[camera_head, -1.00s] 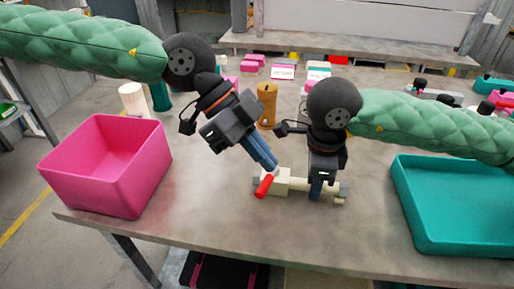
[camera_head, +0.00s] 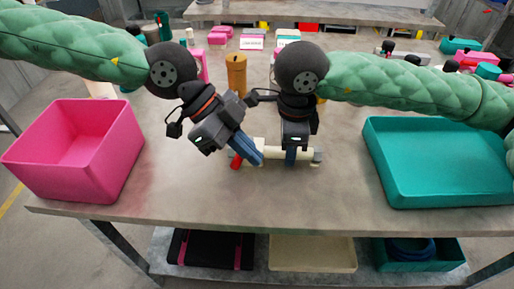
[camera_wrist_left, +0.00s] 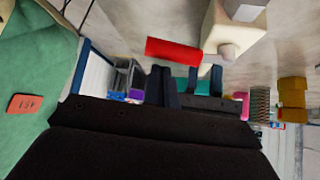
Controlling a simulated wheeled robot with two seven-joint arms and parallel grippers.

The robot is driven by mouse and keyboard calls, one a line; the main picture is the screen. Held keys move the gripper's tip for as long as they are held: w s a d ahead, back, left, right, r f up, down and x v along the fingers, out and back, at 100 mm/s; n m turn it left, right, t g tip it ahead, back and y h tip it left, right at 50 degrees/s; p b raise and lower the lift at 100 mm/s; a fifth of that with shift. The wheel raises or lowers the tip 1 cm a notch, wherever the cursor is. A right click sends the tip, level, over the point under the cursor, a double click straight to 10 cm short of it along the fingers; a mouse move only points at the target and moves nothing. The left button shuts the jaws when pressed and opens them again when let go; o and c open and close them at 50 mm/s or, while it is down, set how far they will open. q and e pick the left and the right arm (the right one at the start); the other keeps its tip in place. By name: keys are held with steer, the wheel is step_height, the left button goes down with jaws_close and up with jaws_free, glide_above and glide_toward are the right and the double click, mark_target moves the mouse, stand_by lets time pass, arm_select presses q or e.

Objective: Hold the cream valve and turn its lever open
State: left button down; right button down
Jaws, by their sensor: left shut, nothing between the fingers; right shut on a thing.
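The cream valve (camera_head: 302,155) lies level along the table top near its front edge, with grey ends. My right gripper (camera_head: 290,160) points down and is shut on the valve's middle. The red lever (camera_head: 236,162) shows at the valve's left end, partly hidden by my left gripper (camera_head: 255,157). The left gripper is shut and empty, tilted down to the right, with its tips by the lever end of the valve. In the left wrist view the red lever (camera_wrist_left: 173,50) lies just beyond the fingers, joined by a pale pivot to the cream body (camera_wrist_left: 232,35). Contact with the lever is unclear.
A pink bin (camera_head: 75,150) stands at the table's left and a teal tray (camera_head: 440,190) at its right. An orange-brown cylinder (camera_head: 236,72) stands behind the grippers. The table top (camera_head: 180,205) is clear in front and between the containers.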

arm_select(q)
steer(key=shift+w+a+f, duration=0.15)
steer(key=shift+w+a, duration=0.1)
steer(key=shift+a, duration=0.5)
steer(key=shift+m, duration=0.3)
